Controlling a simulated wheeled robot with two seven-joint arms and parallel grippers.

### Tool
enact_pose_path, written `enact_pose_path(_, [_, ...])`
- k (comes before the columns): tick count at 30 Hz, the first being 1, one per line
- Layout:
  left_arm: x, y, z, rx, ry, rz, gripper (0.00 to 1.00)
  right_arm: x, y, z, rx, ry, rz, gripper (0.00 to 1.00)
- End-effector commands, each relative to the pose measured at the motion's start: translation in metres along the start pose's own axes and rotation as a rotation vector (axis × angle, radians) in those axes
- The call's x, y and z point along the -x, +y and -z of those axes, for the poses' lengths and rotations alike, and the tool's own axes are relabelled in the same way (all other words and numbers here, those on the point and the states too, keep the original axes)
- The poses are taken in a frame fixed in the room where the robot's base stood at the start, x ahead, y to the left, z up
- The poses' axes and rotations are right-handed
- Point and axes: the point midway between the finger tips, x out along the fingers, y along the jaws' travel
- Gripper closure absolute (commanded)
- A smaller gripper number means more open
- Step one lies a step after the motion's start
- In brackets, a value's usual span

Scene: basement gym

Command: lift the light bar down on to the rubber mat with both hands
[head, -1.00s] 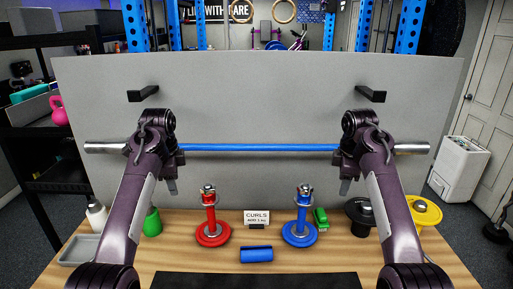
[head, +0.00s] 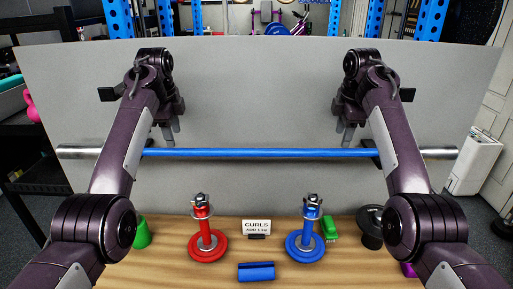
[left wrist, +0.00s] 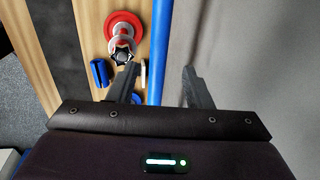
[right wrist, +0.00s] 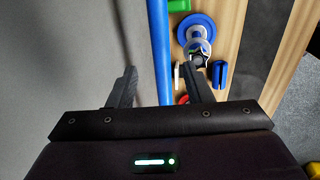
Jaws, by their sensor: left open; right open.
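The light bar is a blue rod (head: 256,153) with silver ends, lying level across the front of an upright grey panel (head: 260,90). Dark supports partly show beside it near each end of the blue part. My left gripper (head: 172,132) is open and empty, its fingers pointing down just above the bar's left part. My right gripper (head: 345,132) is open and empty, likewise just above the right part. In the left wrist view the bar (left wrist: 161,50) runs between the finger lines; the right wrist view shows the bar (right wrist: 160,50) likewise.
Below on the wooden table (head: 170,272) stand a red weight post (head: 207,245), a blue weight post (head: 305,245), a blue block (head: 256,271), a CURLS card (head: 257,227) and green items. Empty pegs stick out above the bar at left (head: 110,94) and right (head: 406,94).

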Motion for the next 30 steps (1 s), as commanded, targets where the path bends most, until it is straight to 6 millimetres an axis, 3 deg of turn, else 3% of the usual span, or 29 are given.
enact_pose_path(13, [-0.007,0.000,0.000,0.000,0.000,-0.003,0.55,-0.007,0.000,0.000,0.000,0.000,0.001,0.54])
enact_pose_path(24, [-0.060,0.001,0.000,0.000,0.000,-0.003,0.55,-0.059,0.000,0.000,0.001,0.000,0.002,0.54])
enact_pose_path(30, [-0.076,0.000,0.000,0.000,0.000,-0.001,0.55,-0.076,0.000,0.000,-0.001,0.000,0.001,0.54])
